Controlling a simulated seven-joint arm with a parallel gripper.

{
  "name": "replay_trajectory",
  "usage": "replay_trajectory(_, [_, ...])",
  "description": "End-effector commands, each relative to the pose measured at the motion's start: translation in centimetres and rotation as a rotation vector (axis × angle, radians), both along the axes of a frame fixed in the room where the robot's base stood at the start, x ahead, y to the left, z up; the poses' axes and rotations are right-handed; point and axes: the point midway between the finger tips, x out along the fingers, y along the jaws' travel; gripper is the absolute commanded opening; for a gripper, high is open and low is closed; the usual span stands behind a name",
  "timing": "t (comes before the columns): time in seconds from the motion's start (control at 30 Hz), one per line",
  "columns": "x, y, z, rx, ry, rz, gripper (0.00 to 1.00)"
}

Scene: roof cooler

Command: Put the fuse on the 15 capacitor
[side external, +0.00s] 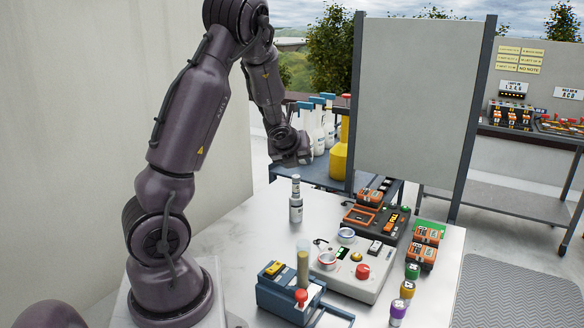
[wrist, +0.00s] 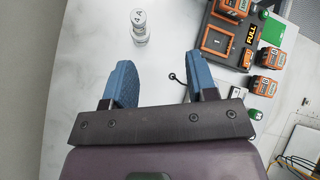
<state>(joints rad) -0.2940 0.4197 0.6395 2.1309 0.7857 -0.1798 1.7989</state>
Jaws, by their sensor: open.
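A white and grey cylinder (side external: 296,203) with a narrow top stands upright on the white table; it may be the fuse. In the wrist view it (wrist: 140,27) carries a mark like "4 A". My gripper (side external: 300,160) is above and behind it in the side view. In the wrist view its two blue fingers (wrist: 163,75) are apart with nothing between them, and the cylinder is beyond them. Orange blocks with labels (side external: 427,235) stand at the right, and small cans with coloured tops (side external: 407,289) are in front of them. I cannot read a "15" on any of them.
A dark tray marked FULL (side external: 357,222) and a grey panel with a red knob (side external: 350,279) fill the table's right. A blue device (side external: 275,297) stands at the front. Bottles (side external: 341,150) are on a cart behind. The table (side external: 240,238) is bare at left.

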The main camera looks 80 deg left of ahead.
Motion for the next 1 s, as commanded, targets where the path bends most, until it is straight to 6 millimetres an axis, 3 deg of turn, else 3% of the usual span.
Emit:
replay_trajectory(0.1, [1.7, -5.4, 3.8, -0.217, -0.256, 0.250, 0.52])
replay_trajectory(0.27, [1.7, -14.4, 8.0, -0.595, -0.519, 0.614, 0.52])
replay_trajectory(0.4, [-0.6, -22.6, 10.8, -0.912, -0.627, 0.919, 0.52])
replay_trajectory(0.5, [-3.3, -27.7, 12.1, -1.086, -0.641, 1.122, 0.52])
replay_trajectory(0.6, [-6.0, -31.4, 12.7, -1.198, -0.628, 1.291, 0.52])
replay_trajectory(0.8, [-9.2, -34.8, 12.9, -1.279, -0.598, 1.476, 0.52])
replay_trajectory(1.0, [-9.5, -35.1, 12.8, -1.284, -0.594, 1.503, 0.52])
